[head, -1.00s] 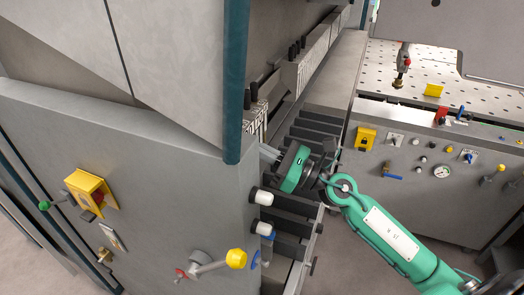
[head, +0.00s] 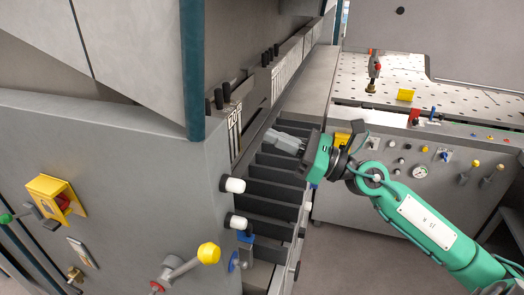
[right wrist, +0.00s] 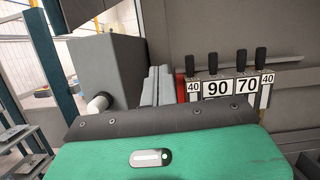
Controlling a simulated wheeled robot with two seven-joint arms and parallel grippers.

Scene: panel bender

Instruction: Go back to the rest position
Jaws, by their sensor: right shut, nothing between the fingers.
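My right arm is green and comes in from the right in the head view. Its grey right gripper (head: 287,140) points left, over the dark slats of the panel bender (head: 150,150). The fingers are together with nothing between them. In the right wrist view the gripper (right wrist: 158,88) stands in front of the numbered tool segments (right wrist: 228,88), apart from them as far as I can tell. My left gripper is not in either view.
White-tipped knobs (head: 233,185) and a yellow-knobbed lever (head: 208,253) stick out from the grey cabinet. Behind my right arm is a control panel with a gauge (head: 420,171). A perforated table (head: 430,100) lies beyond. Open floor (head: 345,262) shows below the arm.

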